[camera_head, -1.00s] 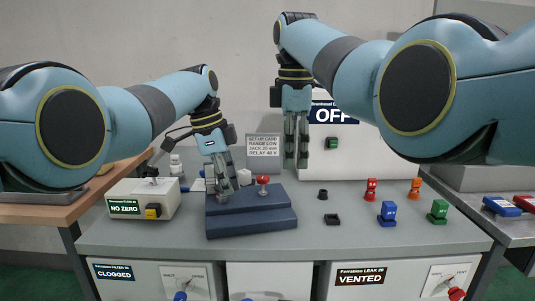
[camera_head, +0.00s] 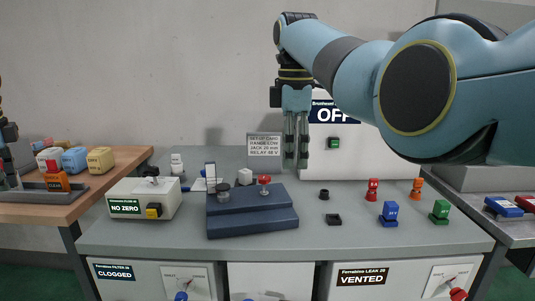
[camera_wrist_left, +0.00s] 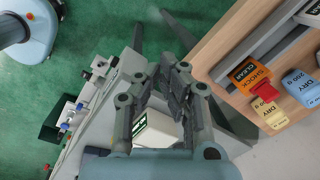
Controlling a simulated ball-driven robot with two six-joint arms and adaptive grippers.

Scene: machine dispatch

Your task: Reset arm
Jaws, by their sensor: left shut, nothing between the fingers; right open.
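My right gripper (camera_head: 296,160) hangs pointing down in the head view, in front of the white box with the OFF sign. It is open and empty, above the grey table. My left gripper shows in the left wrist view (camera_wrist_left: 173,75), shut with nothing in it. It is beside the wooden side table and over the NO ZERO box, as seen from that camera. In the head view only a dark part of the left arm shows at the left edge.
The blue stepped stand (camera_head: 252,216) with a red knob sits mid-table. The NO ZERO box (camera_head: 130,192) stands to its left. Red, orange, blue and green pieces stand at right. The wooden table (camera_head: 110,178) holds several blocks and an orange SHOCK piece (camera_wrist_left: 249,75).

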